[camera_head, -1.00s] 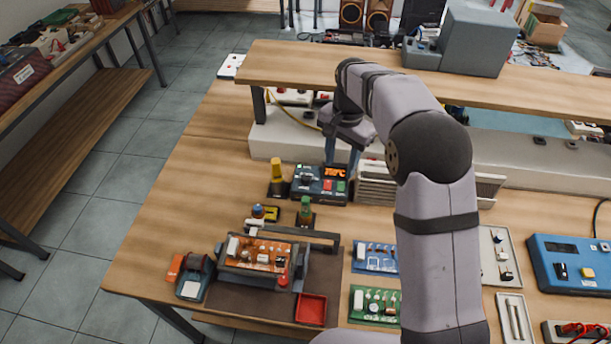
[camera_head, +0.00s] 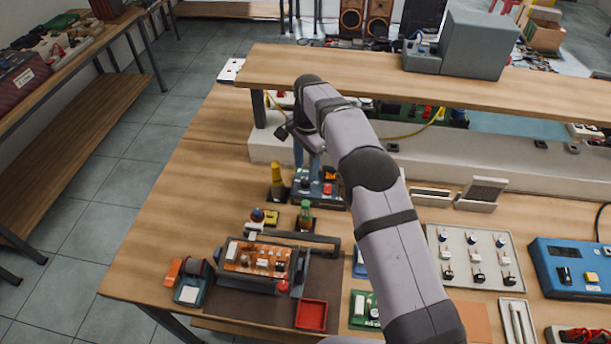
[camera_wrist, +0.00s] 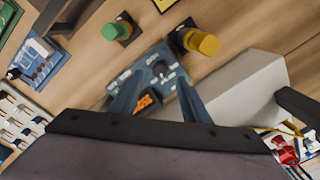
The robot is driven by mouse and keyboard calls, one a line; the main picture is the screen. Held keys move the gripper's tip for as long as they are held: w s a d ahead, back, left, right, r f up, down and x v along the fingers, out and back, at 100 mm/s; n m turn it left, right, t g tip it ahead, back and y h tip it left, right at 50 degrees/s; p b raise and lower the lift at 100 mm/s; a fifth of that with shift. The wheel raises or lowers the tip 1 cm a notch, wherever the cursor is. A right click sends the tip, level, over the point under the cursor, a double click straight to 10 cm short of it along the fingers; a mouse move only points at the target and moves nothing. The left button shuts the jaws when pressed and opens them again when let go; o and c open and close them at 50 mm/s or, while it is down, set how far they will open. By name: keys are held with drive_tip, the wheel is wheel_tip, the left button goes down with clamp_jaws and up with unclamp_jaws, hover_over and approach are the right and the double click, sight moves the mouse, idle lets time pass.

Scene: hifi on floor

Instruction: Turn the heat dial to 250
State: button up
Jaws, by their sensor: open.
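The dark blue heat control unit (camera_head: 334,201) stands on the bench behind the green-topped holder. Its dark round heat dial (camera_wrist: 161,68) shows in the wrist view, with white marks around it; I cannot read its setting. Part of the orange-lit display (camera_wrist: 146,101) shows in the wrist view, but its number is not readable. My gripper (camera_wrist: 158,84) is open and points down over the unit, its two blue-grey fingers on either side of the dial line. In the head view my gripper (camera_head: 307,165) hangs just above the unit's left part. I see no clear contact.
A yellow-topped holder (camera_head: 277,178) and a green-topped holder (camera_head: 305,212) stand close to the unit. A circuit board in a clamp frame (camera_head: 258,258) and a red tray (camera_head: 311,315) are in front. The raised shelf (camera_head: 400,85) runs behind. Bare bench lies left.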

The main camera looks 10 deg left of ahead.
sight(305, 181)
drive_tip(key=shift+w+f+p, duration=0.1)
drive_tip(key=shift+f+p, duration=0.75)
drive_tip(key=shift+f, duration=1.85)
drive_tip(key=c, duration=1)
